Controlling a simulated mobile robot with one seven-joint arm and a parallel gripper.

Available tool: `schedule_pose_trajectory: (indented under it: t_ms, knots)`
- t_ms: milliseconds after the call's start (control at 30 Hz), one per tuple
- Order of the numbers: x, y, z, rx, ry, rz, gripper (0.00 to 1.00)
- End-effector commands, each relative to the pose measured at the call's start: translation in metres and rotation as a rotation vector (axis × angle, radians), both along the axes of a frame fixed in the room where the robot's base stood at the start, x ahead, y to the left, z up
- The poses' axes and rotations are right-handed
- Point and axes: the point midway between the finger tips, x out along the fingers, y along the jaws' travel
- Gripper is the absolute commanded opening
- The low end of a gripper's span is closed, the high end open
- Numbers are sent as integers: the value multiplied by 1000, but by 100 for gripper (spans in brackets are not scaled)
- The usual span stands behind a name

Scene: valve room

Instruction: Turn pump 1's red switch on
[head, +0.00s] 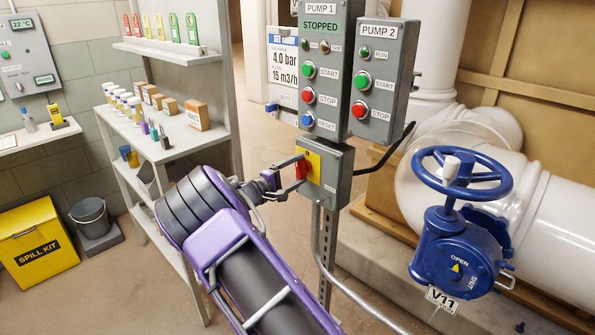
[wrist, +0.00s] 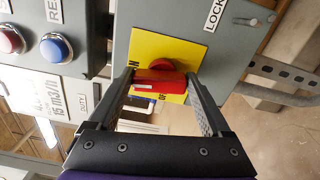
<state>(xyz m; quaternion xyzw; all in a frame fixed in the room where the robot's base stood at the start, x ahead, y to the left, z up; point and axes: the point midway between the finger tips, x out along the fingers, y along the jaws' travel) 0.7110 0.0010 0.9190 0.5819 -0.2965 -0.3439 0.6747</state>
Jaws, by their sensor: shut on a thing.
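Pump 1's red switch (head: 302,169) is a rotary handle on a yellow plate (wrist: 150,45), on the grey box under the PUMP 1 panel (head: 318,85). My gripper (head: 296,165) is shut on this handle, one finger at each end, seen in the wrist view (wrist: 160,80). There the handle lies crosswise, upright on the box, and its white mark is at the left end, on the side of a partly hidden label ending in "N". An "OF" label shows below the handle. The PUMP 1 display (head: 320,24) reads STOPPED.
The PUMP 2 panel (head: 381,80) adjoins on the right. A blue valve wheel (head: 463,174) and white pipes (head: 540,230) stand farther right. A shelf (head: 150,125) with small items is at left. A spill kit (head: 36,248) and bucket (head: 91,216) are on the floor.

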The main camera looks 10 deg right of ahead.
Motion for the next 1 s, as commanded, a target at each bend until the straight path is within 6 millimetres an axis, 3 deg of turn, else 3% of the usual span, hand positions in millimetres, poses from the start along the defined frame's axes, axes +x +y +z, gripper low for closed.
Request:
schedule_pose_trajectory:
  t_ms: [333, 867, 900, 1000]
  knots:
    - [-1, 0, -1, 82, -111, 1, 27]
    - [-1, 0, -2, 98, -133, 1, 27]
    - [-1, 0, -2, 98, -133, 1, 84]
    - [-1, 0, -1, 97, -132, 1, 100]
